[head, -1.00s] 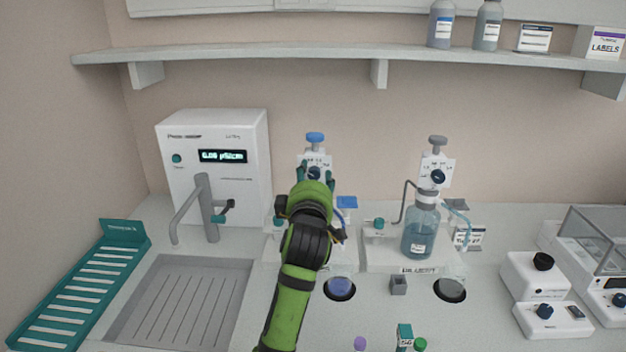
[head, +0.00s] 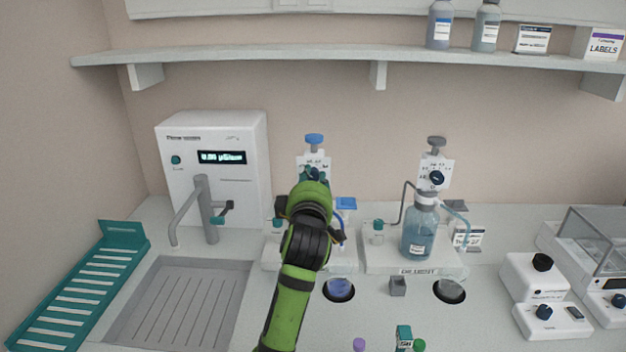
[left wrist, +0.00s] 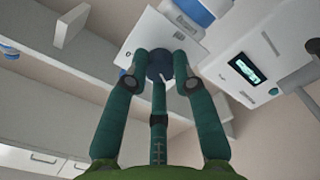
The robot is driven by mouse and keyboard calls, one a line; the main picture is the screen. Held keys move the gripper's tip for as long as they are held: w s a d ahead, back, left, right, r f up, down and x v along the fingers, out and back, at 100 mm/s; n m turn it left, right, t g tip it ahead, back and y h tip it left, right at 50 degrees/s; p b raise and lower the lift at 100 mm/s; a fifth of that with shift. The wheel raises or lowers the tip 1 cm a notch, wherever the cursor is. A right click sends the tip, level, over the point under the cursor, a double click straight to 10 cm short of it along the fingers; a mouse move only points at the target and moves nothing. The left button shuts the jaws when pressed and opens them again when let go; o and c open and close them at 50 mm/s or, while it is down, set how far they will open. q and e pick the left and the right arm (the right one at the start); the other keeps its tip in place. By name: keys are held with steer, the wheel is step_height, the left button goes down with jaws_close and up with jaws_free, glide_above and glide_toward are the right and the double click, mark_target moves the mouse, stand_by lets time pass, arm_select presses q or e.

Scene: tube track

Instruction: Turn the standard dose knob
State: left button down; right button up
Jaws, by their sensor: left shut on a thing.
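The dose knob (left wrist: 160,65) is dark blue with a pale pointer line. It sits on the white dial plate (head: 313,162) of the left dispenser, the one with a blue plunger top (head: 314,139). My left gripper (head: 313,175) is shut on this knob. In the left wrist view, the green fingertips of the left gripper (left wrist: 160,68) press on both sides of it. The head view mostly hides the knob and the dispenser's bottle behind my gripper and arm. My right gripper is in neither view.
A second dispenser with a grey plunger top (head: 437,141) and its own dark knob (head: 437,178) stands to the right. A white meter box with a tap (head: 203,190) stands to the left. A shelf (head: 330,55) runs above.

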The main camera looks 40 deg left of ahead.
arm_select(q)
steer(key=shift+a+r, duration=0.1)
steer(key=m+p, duration=0.1)
steer(key=m, duration=0.2)
steer(key=m+p, duration=0.2)
steer(key=shift+r+m, duration=0.2)
steer(key=shift+m, duration=0.2)
steer(key=m+p, duration=0.3)
steer(key=m, duration=0.3)
steer(key=shift+r+p, duration=0.15)
steer(key=shift+p, duration=0.2)
steer(key=m+p, duration=0.3)
steer(key=m, duration=0.3)
steer(key=shift+m, duration=0.4)
steer(key=shift+m+p, duration=1.45)
steer(key=shift+m, duration=1.15)
